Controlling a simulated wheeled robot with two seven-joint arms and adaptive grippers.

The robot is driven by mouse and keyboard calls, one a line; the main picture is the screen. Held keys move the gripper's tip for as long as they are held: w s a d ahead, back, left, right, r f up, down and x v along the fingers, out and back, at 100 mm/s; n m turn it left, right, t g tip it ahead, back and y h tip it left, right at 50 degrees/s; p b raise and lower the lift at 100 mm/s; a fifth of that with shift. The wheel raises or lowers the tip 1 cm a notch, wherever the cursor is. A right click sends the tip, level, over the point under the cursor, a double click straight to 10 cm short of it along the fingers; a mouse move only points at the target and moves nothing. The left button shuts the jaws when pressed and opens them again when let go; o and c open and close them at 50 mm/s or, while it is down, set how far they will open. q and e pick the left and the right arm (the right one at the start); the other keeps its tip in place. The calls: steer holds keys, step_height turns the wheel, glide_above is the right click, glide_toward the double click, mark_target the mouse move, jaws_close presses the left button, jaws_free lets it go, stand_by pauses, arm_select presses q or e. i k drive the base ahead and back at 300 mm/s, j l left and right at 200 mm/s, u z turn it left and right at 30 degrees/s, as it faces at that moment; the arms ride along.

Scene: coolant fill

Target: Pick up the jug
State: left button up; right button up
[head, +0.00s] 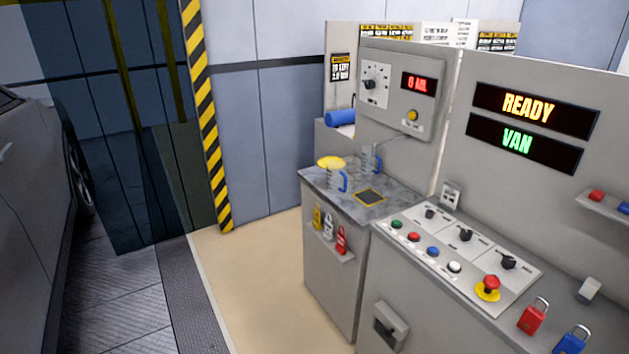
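Two small grey jug-like vessels with blue handles stand upright on the grey counter (312,186). The nearer jug (333,181) is at the counter's left part, with a yellow funnel-like piece (330,162) over its top. The farther jug (369,160) stands at the back, below the dispenser panel (392,120). Its contents cannot be seen. Neither of my grippers is in view, and nothing is seen holding either vessel.
A dark square grate (369,196) lies in the counter top. A control console (450,255) with knobs and buttons is at the right. A grey vehicle (30,200) stands at the left. The beige floor (265,270) before the counter is clear.

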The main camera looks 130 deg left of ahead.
mark_target(335, 174)
steer(key=u, duration=4.2)
steer(key=i+j, duration=0.2)
steer(key=i, duration=0.15)
steer(key=i+j, duration=0.25)
steer(key=i+z, duration=0.05)
steer(key=i, duration=0.05)
